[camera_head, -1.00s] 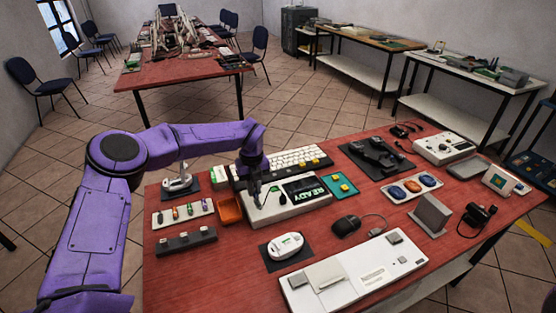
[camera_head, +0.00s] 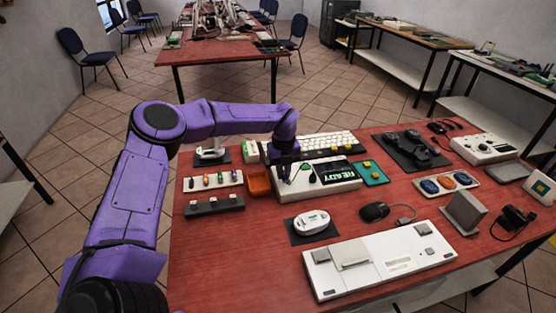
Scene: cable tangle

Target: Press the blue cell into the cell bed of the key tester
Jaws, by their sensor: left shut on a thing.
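The key tester (camera_head: 330,187) is a white box with a dark READY display, standing near the middle of the red table. My left gripper (camera_head: 285,178) points down over the left part of the tester, left of the display. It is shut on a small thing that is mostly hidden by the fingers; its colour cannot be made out. The cell bed is not clear beneath the gripper. A white rack (camera_head: 213,187) left of the tester holds several small coloured cells; I cannot pick out a blue one for sure. My right gripper is not in view.
An orange tray (camera_head: 259,185) stands close to the tester's left side. A white keyboard (camera_head: 325,145) lies behind it, and a teal pad (camera_head: 371,174) is to its right. A white oval device (camera_head: 311,222) and a black mouse (camera_head: 374,211) lie in front.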

